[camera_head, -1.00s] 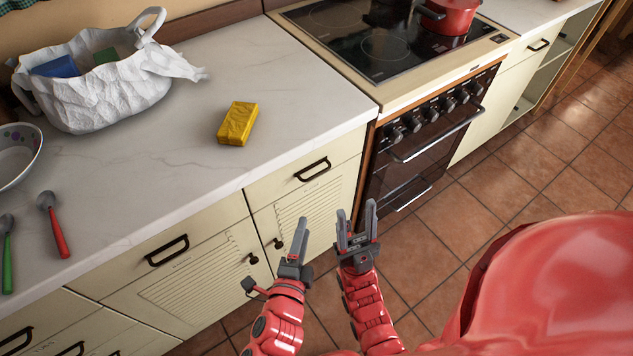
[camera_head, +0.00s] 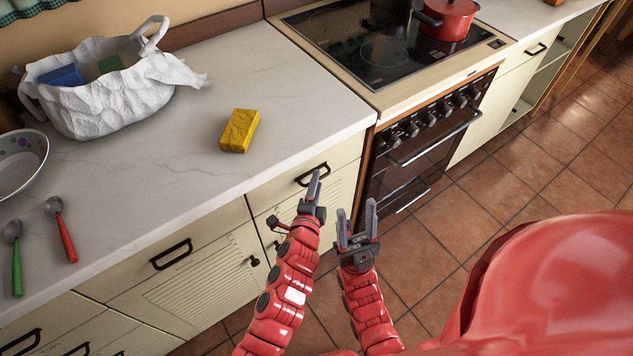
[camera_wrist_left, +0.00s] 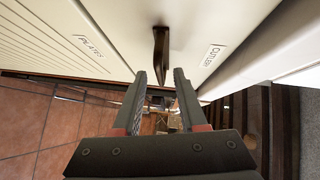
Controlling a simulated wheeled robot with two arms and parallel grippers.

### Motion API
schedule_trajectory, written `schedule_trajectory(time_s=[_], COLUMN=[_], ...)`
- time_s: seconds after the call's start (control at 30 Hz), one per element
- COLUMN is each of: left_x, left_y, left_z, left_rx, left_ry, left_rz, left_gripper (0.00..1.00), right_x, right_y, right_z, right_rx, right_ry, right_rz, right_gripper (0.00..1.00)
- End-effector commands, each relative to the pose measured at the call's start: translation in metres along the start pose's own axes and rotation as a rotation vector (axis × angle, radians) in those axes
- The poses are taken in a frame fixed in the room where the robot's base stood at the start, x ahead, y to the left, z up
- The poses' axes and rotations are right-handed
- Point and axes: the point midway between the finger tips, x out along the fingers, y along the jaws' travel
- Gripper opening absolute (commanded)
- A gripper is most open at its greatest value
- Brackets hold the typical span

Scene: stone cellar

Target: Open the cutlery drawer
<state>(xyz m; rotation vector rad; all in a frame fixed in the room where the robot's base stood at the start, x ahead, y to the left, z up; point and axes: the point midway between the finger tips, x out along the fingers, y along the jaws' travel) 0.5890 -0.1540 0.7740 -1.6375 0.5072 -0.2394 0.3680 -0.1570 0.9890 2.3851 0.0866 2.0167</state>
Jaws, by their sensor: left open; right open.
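The cutlery drawer (camera_head: 275,193) is the cream front under the counter, just left of the oven. It looks shut. Its dark handle (camera_head: 307,178) is partly hidden by my left gripper (camera_head: 315,184). In the left wrist view a "CUTLERY" label (camera_wrist_left: 212,55) is beside the handle (camera_wrist_left: 161,45). The handle lies ahead of the gap between the fingers of my left gripper (camera_wrist_left: 160,88), which is open and empty. I cannot tell whether the fingertips straddle it. My right gripper (camera_head: 357,215) is open and empty, lower and to the right, before the oven side.
A "PLATES" label (camera_wrist_left: 89,46) marks the door below the drawer. The oven (camera_head: 415,150) stands right of it, with a red pot (camera_head: 448,18) on the hob.

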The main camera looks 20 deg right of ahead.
Motion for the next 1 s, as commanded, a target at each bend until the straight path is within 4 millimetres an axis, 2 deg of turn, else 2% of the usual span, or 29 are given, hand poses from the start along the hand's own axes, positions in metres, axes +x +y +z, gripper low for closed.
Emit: schedule_trajectory(time_s=[0.37, 0.6, 1.0], left_x=[0.0053, 0.0052, 0.005], left_y=[-0.0003, -0.0001, 0.0001], left_z=[-0.0003, -0.0003, -0.0004], left_rx=[-0.001, -0.001, -0.001], left_ry=[0.0, 0.0, 0.0], left_rz=[0.0, 0.001, 0.001], left_gripper=[0.42, 0.0, 0.0], right_x=[0.0001, 0.0001, 0.0002], right_y=[0.0, 0.0, 0.0], right_z=[0.0, 0.0, 0.0], right_rx=[0.0, 0.0, 0.0], right_ry=[0.0, 0.0, 0.0], right_rz=[0.0, 0.0, 0.0], right_gripper=[0.5, 0.5, 0.5])
